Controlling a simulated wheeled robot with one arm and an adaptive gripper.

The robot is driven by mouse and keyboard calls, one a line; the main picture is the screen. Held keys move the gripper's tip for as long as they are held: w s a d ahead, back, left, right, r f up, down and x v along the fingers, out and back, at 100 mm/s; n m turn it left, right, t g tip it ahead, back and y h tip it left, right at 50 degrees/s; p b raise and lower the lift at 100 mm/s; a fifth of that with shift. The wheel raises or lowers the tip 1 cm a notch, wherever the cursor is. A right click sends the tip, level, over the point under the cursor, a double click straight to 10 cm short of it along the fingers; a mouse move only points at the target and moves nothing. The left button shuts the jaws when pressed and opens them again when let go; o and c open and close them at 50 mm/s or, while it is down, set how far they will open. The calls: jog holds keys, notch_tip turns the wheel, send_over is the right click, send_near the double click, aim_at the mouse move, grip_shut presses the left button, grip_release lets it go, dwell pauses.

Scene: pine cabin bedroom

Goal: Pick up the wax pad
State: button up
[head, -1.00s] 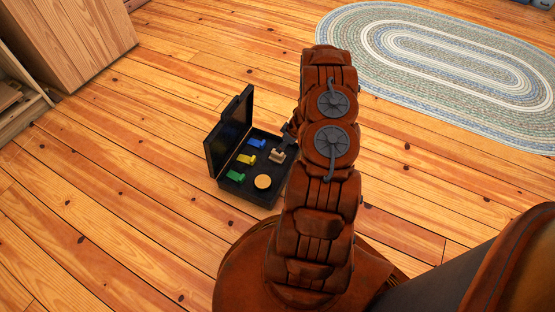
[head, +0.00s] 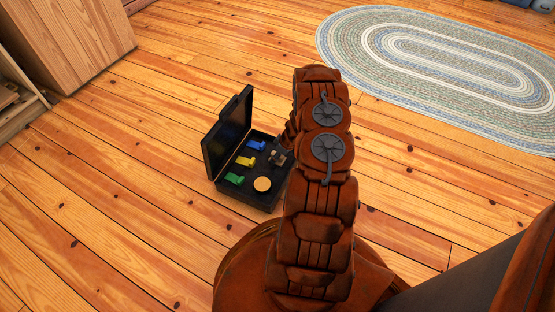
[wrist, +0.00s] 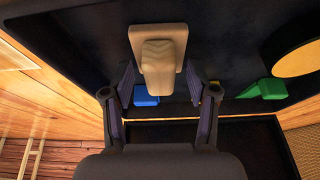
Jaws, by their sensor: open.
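A small beige block with a raised grip, which I take for the wax pad (wrist: 160,45), lies in an open black case (head: 254,204) on the floor. In the wrist view its grip reaches between the two fingers of my gripper (wrist: 160,82). The fingers are open on either side of it, with gaps showing. In the head view my gripper (head: 281,157) is at the case's right side and partly covers the pad.
The case also holds a blue piece (head: 256,145), a yellow piece (head: 245,161), a green piece (head: 233,179) and a round tan disc (head: 262,184). Its raised lid (head: 228,133) stands on the left. Open plank floor surrounds it; an oval rug (head: 440,60) lies beyond.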

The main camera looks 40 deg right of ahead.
grip_shut()
dwell(0.4)
jog(key=shift+r, duration=0.15)
jog(key=shift+s+d+r+p, duration=0.1)
jog(key=shift+s+r+p, duration=0.1)
jog(key=shift+r+p, duration=0.35)
notch_tip(320, 180, up, 6)
jog(key=p, duration=0.3)
jog(key=shift+r, duration=0.15)
jog(key=s+d+p, duration=0.2)
jog(key=s+d, duration=0.1)
jog(key=s, duration=0.6)
jog(key=s+d+p, duration=0.2)
jog(key=s+d, duration=0.1)
jog(key=s, duration=0.6)
jog(key=shift+s+d+f+p, duration=0.25)
jog(key=shift+d+f+p, duration=0.05)
